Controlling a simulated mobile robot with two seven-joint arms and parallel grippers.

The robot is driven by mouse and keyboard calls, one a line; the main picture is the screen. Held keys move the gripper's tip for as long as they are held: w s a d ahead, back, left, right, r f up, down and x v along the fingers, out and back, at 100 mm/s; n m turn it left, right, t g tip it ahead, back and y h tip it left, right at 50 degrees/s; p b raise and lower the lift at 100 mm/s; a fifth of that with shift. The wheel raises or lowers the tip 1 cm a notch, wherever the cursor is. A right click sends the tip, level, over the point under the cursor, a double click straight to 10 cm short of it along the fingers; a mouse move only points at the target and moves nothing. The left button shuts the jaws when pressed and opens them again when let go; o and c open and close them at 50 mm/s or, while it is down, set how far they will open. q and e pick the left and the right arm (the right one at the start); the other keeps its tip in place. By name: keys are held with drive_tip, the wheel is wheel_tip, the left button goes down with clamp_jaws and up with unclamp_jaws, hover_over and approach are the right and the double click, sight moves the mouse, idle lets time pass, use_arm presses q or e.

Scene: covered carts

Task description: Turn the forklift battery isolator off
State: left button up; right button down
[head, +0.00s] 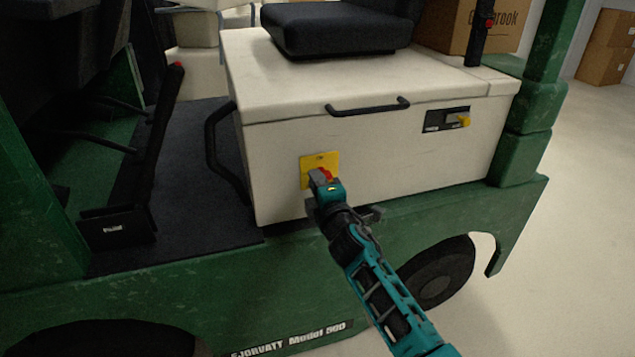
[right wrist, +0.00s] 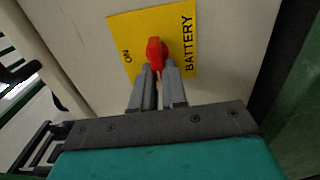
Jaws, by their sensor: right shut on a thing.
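The battery isolator is a red knob (right wrist: 155,54) on a yellow plate (right wrist: 122,30) marked "ON" and "BATTERY" in the right wrist view. In the head view the yellow plate (head: 309,162) is on the front of the forklift's cream seat box, with the red knob (head: 326,174) partly hidden by my gripper. My right gripper (right wrist: 160,76) is shut on the red knob, its fingertips on either side of the knob's near end. It also shows at the plate in the head view (head: 318,176). My left gripper is not in view.
The cream seat box (head: 400,155) has a black handle (head: 367,107) above the plate and a small panel with a yellow knob (head: 463,120) to the right. A black grab rail (head: 212,150) is at its left.

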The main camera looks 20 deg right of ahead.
idle(0.4)
drive_tip(key=c, duration=1.2)
unclamp_jaws()
drive_tip(key=shift+o, duration=0.2)
drive_tip(key=s+p, duration=0.2)
drive_tip(key=s, duration=1.1)
drive_tip(key=shift+d, duration=0.25)
